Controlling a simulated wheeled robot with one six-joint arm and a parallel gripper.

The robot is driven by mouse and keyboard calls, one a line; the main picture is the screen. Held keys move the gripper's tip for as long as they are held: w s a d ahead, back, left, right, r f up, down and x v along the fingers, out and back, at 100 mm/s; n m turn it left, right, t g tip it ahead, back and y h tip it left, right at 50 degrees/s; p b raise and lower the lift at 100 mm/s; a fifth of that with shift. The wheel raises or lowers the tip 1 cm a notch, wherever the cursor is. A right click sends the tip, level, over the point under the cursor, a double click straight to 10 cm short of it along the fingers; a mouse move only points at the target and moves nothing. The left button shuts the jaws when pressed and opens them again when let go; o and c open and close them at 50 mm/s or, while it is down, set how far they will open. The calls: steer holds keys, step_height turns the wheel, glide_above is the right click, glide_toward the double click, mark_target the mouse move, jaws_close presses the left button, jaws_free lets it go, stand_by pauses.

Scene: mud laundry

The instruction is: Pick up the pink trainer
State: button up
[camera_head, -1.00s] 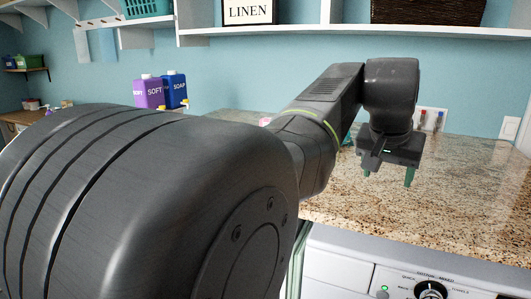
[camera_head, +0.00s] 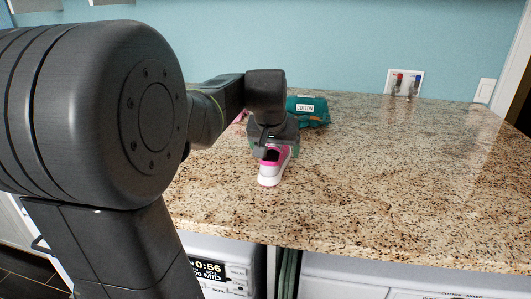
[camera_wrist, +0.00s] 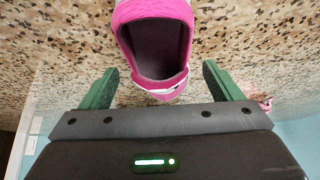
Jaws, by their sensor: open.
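The pink trainer (camera_head: 271,171) with a white sole and toe stands on the granite counter in the head view, partly hidden by my gripper (camera_head: 272,150). In the wrist view the pink trainer (camera_wrist: 158,45) shows its dark opening at the top middle, cut off by the frame edge. My gripper (camera_wrist: 158,85) is open and empty, its two green fingers spread to either side of the near end of the trainer.
A small pink item (camera_head: 242,117) is partly hidden behind my arm. Wall taps (camera_head: 405,84) are at the back. The counter's right side is clear.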

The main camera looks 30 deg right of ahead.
steer(key=shift+w+d+f, duration=0.1)
steer(key=shift+w+f, duration=0.1)
steer(key=shift+f, duration=0.25)
steer(key=shift+r, duration=0.1)
steer(key=c, duration=1.2)
